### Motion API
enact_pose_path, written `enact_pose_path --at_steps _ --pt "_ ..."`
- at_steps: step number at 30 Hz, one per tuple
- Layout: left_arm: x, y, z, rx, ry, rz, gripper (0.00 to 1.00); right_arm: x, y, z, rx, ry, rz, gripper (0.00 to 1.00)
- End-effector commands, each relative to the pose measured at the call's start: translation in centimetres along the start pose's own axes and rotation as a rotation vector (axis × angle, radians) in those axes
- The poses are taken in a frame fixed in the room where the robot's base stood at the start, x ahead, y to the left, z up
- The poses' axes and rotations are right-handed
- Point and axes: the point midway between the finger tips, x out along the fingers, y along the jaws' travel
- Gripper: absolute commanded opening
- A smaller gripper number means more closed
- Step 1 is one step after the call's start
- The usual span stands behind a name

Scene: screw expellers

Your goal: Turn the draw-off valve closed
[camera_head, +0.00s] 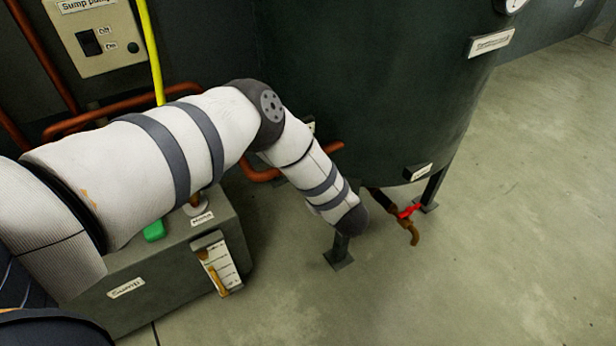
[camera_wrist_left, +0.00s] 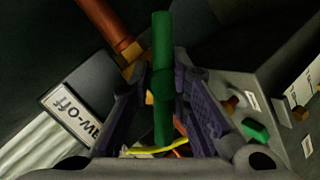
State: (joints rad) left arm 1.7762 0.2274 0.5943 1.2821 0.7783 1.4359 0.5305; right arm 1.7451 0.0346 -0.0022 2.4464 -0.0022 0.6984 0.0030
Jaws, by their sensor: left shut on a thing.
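The draw-off valve has a straight green lever (camera_wrist_left: 162,50), seen in the left wrist view. Behind it are a brass body (camera_wrist_left: 133,70) and a copper pipe (camera_wrist_left: 108,25). A white label (camera_wrist_left: 69,103), seen upside down and partly readable as "...w-off", is beside it. My left gripper (camera_wrist_left: 170,85) has its two fingers on either side of the green lever and is shut on it. The lever runs roughly up and down in that picture. In the head view my left forearm hides the gripper and this valve. My right gripper is in neither view.
A large dark tank (camera_head: 370,90) stands on legs. A red-handled valve (camera_head: 409,211) hangs below it. A grey sump box (camera_head: 180,280) with a green knob (camera_head: 154,231) and a gauge (camera_head: 217,263) sits under my left arm. The floor to the right is clear.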

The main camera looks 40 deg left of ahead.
Motion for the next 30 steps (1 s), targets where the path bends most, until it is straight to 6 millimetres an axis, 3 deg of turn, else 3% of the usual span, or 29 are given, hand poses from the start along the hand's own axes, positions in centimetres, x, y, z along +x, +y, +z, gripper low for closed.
enact_pose_path --at_steps 1,18,30 --pt "-0.1 -0.9 0.4 0.045 0.004 -0.029 0.00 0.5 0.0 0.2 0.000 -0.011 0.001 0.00" --pt "0.0 -1.2 0.5 0.523 0.140 -0.225 0.00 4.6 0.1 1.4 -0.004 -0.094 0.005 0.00" --pt "0.0 -1.0 0.3 0.762 0.212 -0.323 0.00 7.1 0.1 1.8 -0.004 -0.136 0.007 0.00"
